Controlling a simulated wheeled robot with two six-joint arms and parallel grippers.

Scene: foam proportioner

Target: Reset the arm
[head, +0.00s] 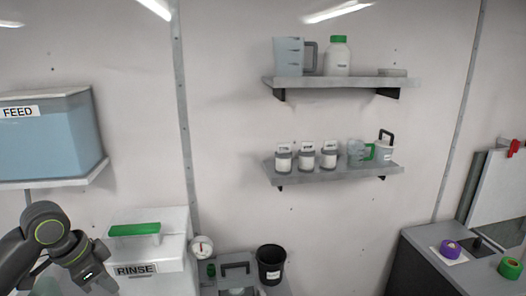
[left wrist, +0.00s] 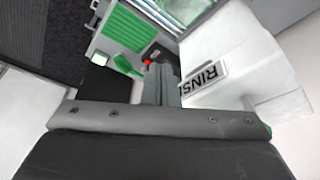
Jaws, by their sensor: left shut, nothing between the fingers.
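My left gripper (head: 98,282) is at the lower left of the head view, at the end of my dark grey arm. It is shut with nothing in it, in front of the white box labelled RINSE (head: 172,250) and to the left of its label. In the left wrist view the RINSE box (left wrist: 245,62) is tilted at the right, and a dark part of my own arm fills the bottom. My right gripper is not in view.
A blue FEED tank (head: 50,140) sits on a wall shelf above my left arm. A gauge (head: 202,247) and a black bucket (head: 270,264) stand right of the RINSE box. Two wall shelves hold jugs and bottles. A grey counter (head: 425,262) with tape rolls is at right.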

